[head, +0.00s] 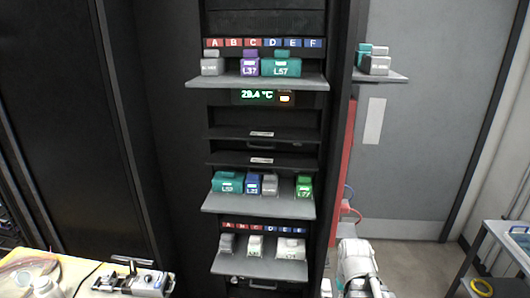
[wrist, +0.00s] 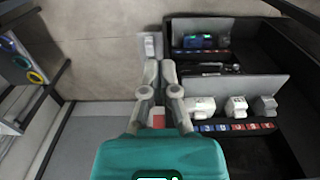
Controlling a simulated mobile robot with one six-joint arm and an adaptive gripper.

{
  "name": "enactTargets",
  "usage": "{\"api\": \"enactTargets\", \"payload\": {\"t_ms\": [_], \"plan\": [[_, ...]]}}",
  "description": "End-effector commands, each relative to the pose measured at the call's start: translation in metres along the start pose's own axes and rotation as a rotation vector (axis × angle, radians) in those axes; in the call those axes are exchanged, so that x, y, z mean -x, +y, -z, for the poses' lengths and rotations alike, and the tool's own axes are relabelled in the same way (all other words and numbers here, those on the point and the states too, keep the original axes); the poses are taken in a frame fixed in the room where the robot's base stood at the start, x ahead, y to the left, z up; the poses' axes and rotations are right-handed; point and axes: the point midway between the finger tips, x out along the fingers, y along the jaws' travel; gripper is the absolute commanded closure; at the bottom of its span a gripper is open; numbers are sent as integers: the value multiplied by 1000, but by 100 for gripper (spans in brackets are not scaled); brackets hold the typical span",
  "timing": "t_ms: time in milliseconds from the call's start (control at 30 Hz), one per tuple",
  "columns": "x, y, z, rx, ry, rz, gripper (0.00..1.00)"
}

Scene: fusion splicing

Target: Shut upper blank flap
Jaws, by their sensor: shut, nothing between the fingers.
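Two dark blank panels with small white labels sit in the rack under the temperature display. The upper blank flap (head: 230,133) is the higher one, and the lower blank panel (head: 230,159) is beneath it. Each has a ledge-like front edge; I cannot tell from here how far the upper flap stands out. My gripper (wrist: 160,67) shows in the wrist view with its two fingers together and nothing between them. It is beside the rack's lowest module shelf, apart from the upper flap, which I cannot make out in the wrist view.
The upper module shelf (head: 235,82), middle shelf (head: 255,206) and bottom shelf (head: 260,266) jut from the rack, carrying modules. A side shelf (head: 392,78) holds teal and grey modules. A workbench (head: 60,268) stands at left, a cart (head: 505,255) at right.

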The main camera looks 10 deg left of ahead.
Motion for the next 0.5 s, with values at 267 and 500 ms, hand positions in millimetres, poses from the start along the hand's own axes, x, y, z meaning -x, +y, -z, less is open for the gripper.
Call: {"api": "enactTargets", "payload": {"t_ms": [267, 500], "plan": [[0, 0, 0, 0, 0, 0, 100], [4, 0, 9, 48, 22, -24, 100]]}}
